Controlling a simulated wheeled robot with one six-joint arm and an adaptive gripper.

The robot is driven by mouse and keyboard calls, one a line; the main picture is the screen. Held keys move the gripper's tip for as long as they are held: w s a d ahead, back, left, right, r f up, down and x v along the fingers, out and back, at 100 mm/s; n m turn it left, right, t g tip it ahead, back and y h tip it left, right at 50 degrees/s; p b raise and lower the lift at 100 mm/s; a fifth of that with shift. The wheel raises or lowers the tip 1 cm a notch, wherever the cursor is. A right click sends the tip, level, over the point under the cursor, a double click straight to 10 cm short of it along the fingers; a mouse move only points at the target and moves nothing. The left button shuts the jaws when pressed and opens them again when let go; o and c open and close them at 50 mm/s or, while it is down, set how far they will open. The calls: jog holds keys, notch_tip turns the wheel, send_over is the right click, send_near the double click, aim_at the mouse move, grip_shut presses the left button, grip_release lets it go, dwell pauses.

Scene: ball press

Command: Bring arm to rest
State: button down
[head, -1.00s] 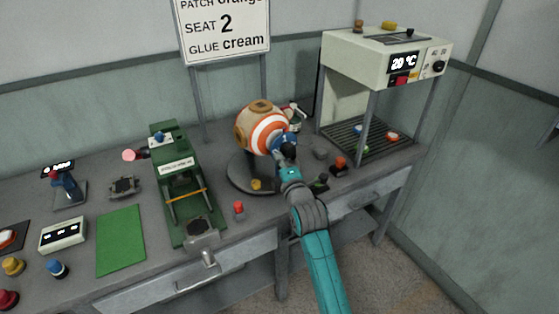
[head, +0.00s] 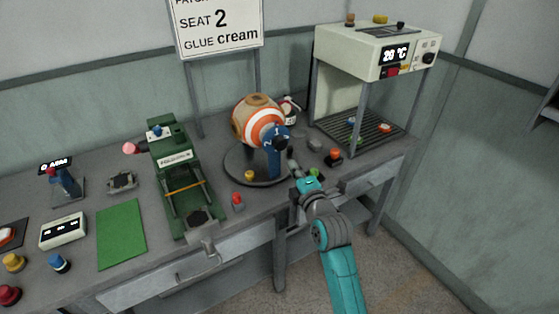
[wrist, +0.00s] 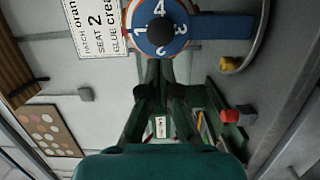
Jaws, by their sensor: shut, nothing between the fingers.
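My gripper (head: 293,165) is shut and empty. It is over the right part of the workbench, to the right of the ball stand and apart from it in the head view. An orange-and-white striped ball (head: 257,120) sits on a dark round stand (head: 235,172). A blue numbered dial (head: 273,137) with a blue arm stands at the ball's right front. The dial also shows in the wrist view (wrist: 141,33), beyond my shut fingers (wrist: 161,72).
A green press (head: 172,150) stands left of the ball. A cream oven-like box (head: 370,52) on posts, reading about 28 °C, stands at the right. A sign (head: 215,30) stands behind. Floor space is free in front of the bench.

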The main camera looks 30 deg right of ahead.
jog(key=shift+s+d, duration=0.1)
jog(key=shift+s, duration=0.1)
jog(key=s+a+f+m+g, duration=0.1)
jog(key=s+a+f+m, duration=0.2)
jog(key=s+f, duration=0.35)
jog(key=s+a+f+m, duration=0.2)
jog(key=s+a+f, duration=0.15)
jog(key=s, duration=0.55)
jog(key=s+a+f+m+g, duration=0.1)
jog(key=s+a+f+m, duration=0.2)
jog(key=s+f, duration=0.35)
jog(key=s+a+r+m+y, duration=0.1)
jog(key=s+m, duration=0.3)
jog(key=s, duration=0.9)
jog(key=s+a+r+m+g+y, duration=0.1)
jog(key=s+a+r+m, duration=0.3)
jog(key=s, duration=0.9)
jog(key=shift+s+a+r+y, duration=0.15)
jog(key=shift+s+r+y, duration=0.1)
jog(key=shift+y, duration=0.15)
